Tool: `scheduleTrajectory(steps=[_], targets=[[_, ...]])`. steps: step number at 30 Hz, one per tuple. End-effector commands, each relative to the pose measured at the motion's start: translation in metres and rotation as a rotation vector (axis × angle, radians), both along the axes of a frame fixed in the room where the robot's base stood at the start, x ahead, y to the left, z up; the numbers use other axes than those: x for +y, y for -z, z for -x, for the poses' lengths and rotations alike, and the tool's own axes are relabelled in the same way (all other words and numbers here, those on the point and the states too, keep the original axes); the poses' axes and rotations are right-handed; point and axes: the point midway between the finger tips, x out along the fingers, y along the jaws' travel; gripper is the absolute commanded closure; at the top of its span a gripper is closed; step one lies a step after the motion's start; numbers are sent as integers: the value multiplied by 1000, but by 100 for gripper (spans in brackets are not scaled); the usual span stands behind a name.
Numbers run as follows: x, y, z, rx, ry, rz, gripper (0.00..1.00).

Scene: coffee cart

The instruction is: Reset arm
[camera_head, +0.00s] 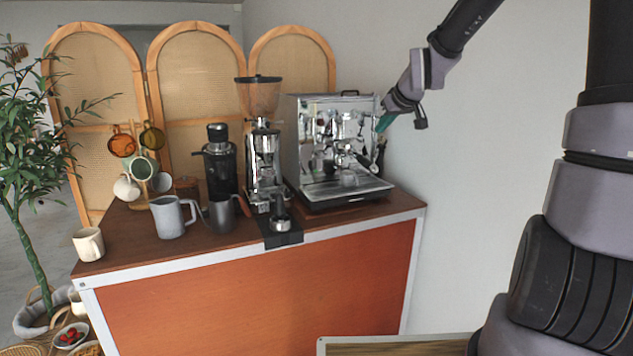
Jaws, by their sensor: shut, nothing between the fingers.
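My gripper (384,123) is at the upper right of the head view, at the end of my arm. Its teal fingertips point down and left, and they appear shut and empty. In the picture they overlap the right edge of the silver espresso machine (312,155). I cannot tell whether they touch it. My arm comes down from the upper right in front of the pale wall.
The cart (260,300) has a dark wooden top. It bears a grinder (263,160), a portafilter (280,222) on a black mat, a grey pitcher (170,218), a white cup (88,244) and a mug rack. A plant (30,170) stands left. The wall side right of the cart is clear.

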Motion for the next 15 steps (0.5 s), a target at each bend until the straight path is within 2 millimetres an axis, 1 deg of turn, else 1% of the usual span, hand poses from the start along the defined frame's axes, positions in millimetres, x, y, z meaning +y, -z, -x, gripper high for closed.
scheduleTrajectory(steps=[1,5,7,11,12,14,15], targets=[[-1,-7,21,25,26,24,100],[-16,-22,74,97,130,36,100],[-24,-33,104,128,194,22,100],[-38,-53,163,174,310,-40,100],[-43,-58,182,187,344,-69,100],[-48,-65,210,207,392,-121,100],[-51,-68,228,221,420,-158,100]])
